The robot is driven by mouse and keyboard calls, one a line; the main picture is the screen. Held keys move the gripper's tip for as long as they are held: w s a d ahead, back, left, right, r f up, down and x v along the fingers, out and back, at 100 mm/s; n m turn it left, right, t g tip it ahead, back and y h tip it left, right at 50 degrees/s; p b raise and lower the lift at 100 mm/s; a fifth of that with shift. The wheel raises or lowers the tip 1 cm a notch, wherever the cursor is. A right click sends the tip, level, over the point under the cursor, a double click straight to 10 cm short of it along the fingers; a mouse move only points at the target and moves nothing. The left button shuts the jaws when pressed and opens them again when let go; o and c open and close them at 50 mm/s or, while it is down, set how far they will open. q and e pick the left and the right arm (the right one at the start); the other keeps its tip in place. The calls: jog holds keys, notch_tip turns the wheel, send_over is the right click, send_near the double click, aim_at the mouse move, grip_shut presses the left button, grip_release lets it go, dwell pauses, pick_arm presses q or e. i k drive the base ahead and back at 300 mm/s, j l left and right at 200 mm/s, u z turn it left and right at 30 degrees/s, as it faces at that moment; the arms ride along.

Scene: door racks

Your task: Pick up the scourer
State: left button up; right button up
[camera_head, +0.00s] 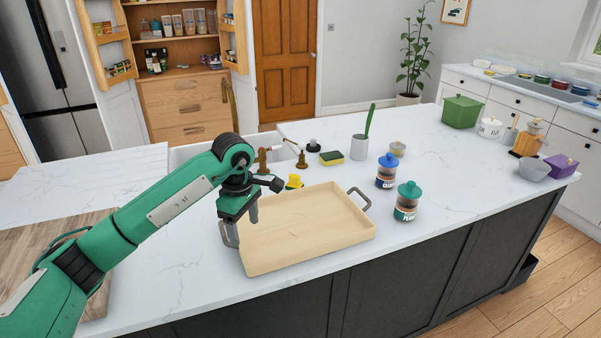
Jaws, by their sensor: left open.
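The scourer (331,158), a small block with a dark green top and yellow side, lies on the white island counter behind the tray, beside the sink taps. My left gripper (243,222) is open and empty, pointing down over the left end of the wooden tray (320,236). It is in front and to the left of the scourer, well apart from it. The scourer is not covered by my arm. My right gripper is not in view.
A small yellow object (294,181) stands just behind the tray. Brass taps (301,160) stand left of the scourer, and a grey pot with a green handle (359,147) stands right. Blue-lidded (387,171) and green-lidded (406,201) jars stand right of the tray.

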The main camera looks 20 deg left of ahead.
aim_at(294, 182)
jog(key=i, duration=1.35)
